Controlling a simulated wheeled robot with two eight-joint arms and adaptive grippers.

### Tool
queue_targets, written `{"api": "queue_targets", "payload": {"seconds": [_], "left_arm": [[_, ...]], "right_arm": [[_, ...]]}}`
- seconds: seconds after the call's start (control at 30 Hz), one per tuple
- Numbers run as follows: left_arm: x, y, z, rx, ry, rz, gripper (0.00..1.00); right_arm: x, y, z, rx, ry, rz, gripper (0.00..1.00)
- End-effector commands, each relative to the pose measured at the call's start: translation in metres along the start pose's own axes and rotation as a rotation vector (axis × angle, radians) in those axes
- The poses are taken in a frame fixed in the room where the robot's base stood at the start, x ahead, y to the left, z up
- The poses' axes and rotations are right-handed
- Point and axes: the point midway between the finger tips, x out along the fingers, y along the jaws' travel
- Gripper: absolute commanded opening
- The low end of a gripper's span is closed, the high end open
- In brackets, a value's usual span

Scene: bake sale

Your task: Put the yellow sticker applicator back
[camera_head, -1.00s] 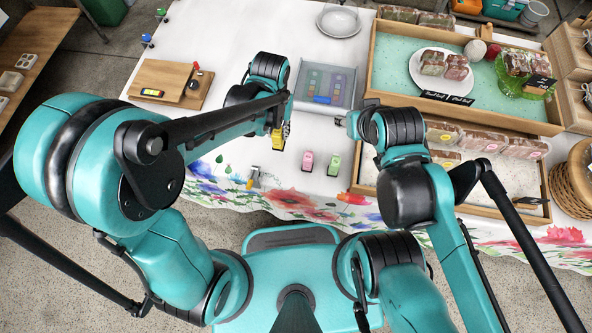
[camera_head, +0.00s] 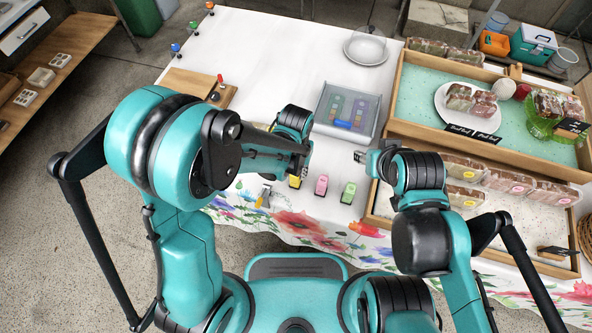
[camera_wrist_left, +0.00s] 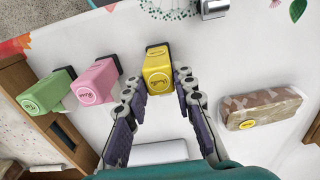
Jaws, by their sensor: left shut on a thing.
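My left gripper (camera_wrist_left: 158,88) is shut on the yellow sticker applicator (camera_wrist_left: 157,72), with one finger on each side of it. In the head view the yellow applicator (camera_head: 295,181) stands out below my left gripper (camera_head: 297,170), in line with the pink applicator (camera_head: 321,185) and the green applicator (camera_head: 348,193). The pink one is beside it, with a gap between them. I cannot tell whether the yellow one touches the table. My right gripper (camera_head: 362,157) is above the table near the wooden tray; its opening is too small to judge.
A wrapped loaf (camera_wrist_left: 260,108) with a yellow sticker lies beside the left gripper in the wrist view. A grey bin (camera_head: 371,88) with colored sheets and a blue item is behind. Wooden trays (camera_head: 398,95) fill the right side.

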Motion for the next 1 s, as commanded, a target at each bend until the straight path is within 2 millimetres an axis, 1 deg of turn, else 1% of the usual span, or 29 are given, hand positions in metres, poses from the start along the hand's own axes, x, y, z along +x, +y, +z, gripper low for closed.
{"api": "queue_targets", "payload": {"seconds": [0.13, 0.17, 0.2, 0.23, 0.53, 0.63, 0.77, 1.0], "left_arm": [[0.004, 0.0, 0.0, 0.0, 0.0, 0.0, 0.0], [0.004, 0.0, 0.0, 0.0, 0.0, 0.0, 0.28], [0.003, 0.0, 0.0, 0.0, 0.0, 0.0, 0.38], [0.003, 0.0, 0.0, 0.0, 0.0, 0.0, 0.46], [0.002, 0.0, 0.0, 0.0, 0.0, 0.0, 0.46], [-0.003, 0.0, 0.0, 0.0, 0.0, 0.0, 0.46], [-0.025, 0.0, 0.0, 0.0, 0.0, 0.0, 0.46], [-0.08, 0.0, 0.0, 0.0, 0.0, 0.0, 0.46]], "right_arm": [[0.003, 0.0, 0.002, 0.0, 0.0, 0.0, 0.4], [0.003, 0.0, 0.002, 0.0, 0.0, 0.0, 0.4], [0.003, 0.0, 0.002, 0.0, 0.0, 0.0, 0.4], [0.003, 0.0, 0.002, 0.0, 0.0, 0.0, 0.4], [0.002, 0.0, 0.001, 0.0, 0.0, 0.0, 0.4], [-0.002, 0.0, -0.002, 0.0, 0.0, 0.0, 0.4], [-0.01, 0.0, -0.007, 0.0, 0.0, 0.0, 0.4], [-0.028, 0.0, -0.02, 0.0, 0.0, 0.0, 0.4]]}}
